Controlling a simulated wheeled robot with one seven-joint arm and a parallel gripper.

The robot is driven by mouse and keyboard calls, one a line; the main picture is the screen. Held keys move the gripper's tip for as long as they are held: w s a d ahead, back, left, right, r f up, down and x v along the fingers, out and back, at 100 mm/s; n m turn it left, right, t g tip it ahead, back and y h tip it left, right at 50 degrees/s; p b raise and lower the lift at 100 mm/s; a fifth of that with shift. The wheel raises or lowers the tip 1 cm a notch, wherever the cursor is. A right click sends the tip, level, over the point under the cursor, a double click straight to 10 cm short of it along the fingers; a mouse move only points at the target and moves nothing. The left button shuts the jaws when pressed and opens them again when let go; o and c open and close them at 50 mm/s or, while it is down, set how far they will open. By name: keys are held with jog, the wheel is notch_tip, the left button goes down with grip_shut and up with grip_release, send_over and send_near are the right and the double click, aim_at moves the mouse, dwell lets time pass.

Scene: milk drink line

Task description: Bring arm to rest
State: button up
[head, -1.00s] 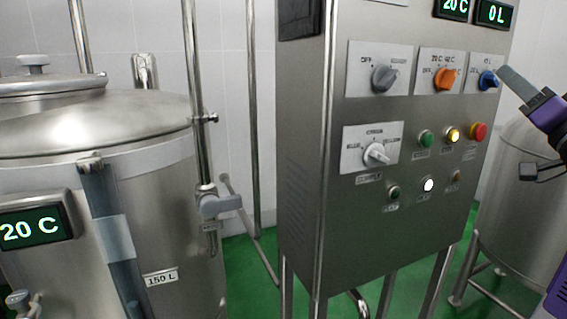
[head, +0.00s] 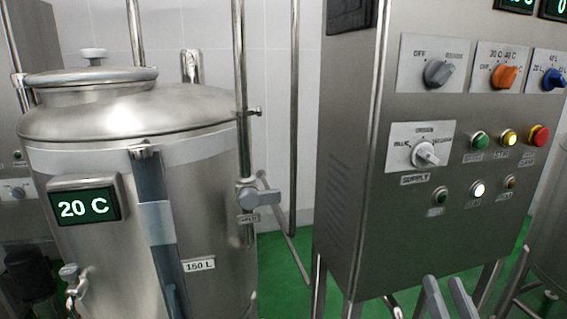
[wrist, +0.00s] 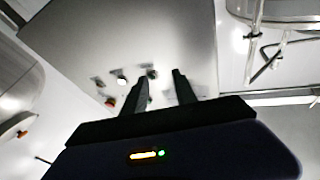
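My gripper (head: 449,290) shows at the bottom edge of the head view, in front of the lower part of the steel control panel (head: 420,245). Only its two grey fingers are visible there. In the wrist view my gripper (wrist: 160,82) has its two dark fingers apart, with nothing between them. The panel also shows in the wrist view (wrist: 140,35), tilted, with its buttons beyond the fingertips. The rest of my arm is out of the head view.
The panel carries a grey knob (head: 438,73), an orange knob (head: 504,76), a blue knob (head: 552,79) and a white supply knob (head: 426,154). A steel tank (head: 110,165) with a 20 C display (head: 84,206) stands left. Green floor (head: 280,270) lies between them.

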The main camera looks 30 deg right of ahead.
jog(key=s+a+f+n+g+y, duration=0.1)
jog(key=s+a+f+n+y, duration=0.3)
jog(key=s+a+f, duration=0.4)
jog(key=s+a+f+n+g+y+b, duration=0.1)
jog(key=s+a+f+n+y, duration=0.3)
jog(key=a, duration=1)
jog(key=s+f+g+y, duration=0.1)
jog(key=s+f+y, duration=0.2)
jog(key=s+f, duration=0.2)
jog(key=shift+s+a+g, duration=0.2)
jog(key=shift+g, duration=0.1)
